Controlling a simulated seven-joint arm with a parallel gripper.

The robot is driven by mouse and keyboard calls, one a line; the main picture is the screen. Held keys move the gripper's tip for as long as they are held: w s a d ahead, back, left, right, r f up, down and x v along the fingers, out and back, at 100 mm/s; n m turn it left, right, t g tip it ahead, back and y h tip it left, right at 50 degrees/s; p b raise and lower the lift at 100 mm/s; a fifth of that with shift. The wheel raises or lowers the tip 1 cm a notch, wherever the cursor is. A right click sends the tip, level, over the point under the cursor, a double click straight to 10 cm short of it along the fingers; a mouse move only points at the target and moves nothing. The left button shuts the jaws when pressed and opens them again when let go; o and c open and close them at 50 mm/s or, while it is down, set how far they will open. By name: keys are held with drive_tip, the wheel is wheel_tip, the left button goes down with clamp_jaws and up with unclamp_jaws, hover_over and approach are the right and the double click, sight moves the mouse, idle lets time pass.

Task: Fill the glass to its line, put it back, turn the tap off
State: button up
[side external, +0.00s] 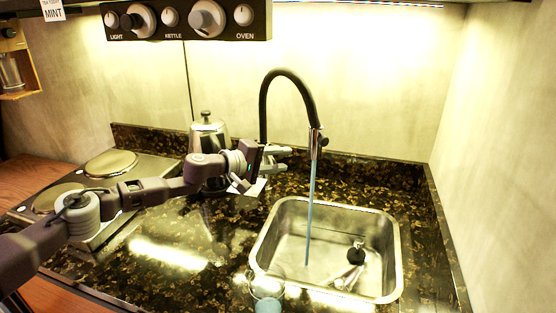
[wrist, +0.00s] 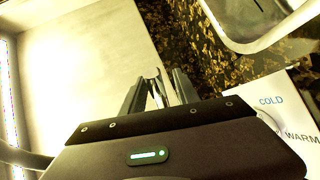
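The black gooseneck tap (side external: 290,80) is running; a thin blue stream (side external: 309,210) falls into the sink (side external: 270,225). The clear glass (side external: 266,284) stands at the sink's front left edge, cut off by the picture's bottom; it looks bluish low down, and its line cannot be made out. A white COLD/WARM plate (wrist: 285,108) lies beside my gripper.
A metal kettle (side external: 208,130) stands behind my wrist. A hob (side external: 110,163) is at the left. A black plug (side external: 356,253) and a metal object (side external: 348,278) lie in the sink. A knob panel (side external: 188,20) hangs above. The counter left of the sink is mostly clear.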

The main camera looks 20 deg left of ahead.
sight(269, 160)
drive_tip(key=shift+v, duration=3.55)
drive_tip(key=o, duration=1)
drive_tip(key=shift+c, duration=0.2)
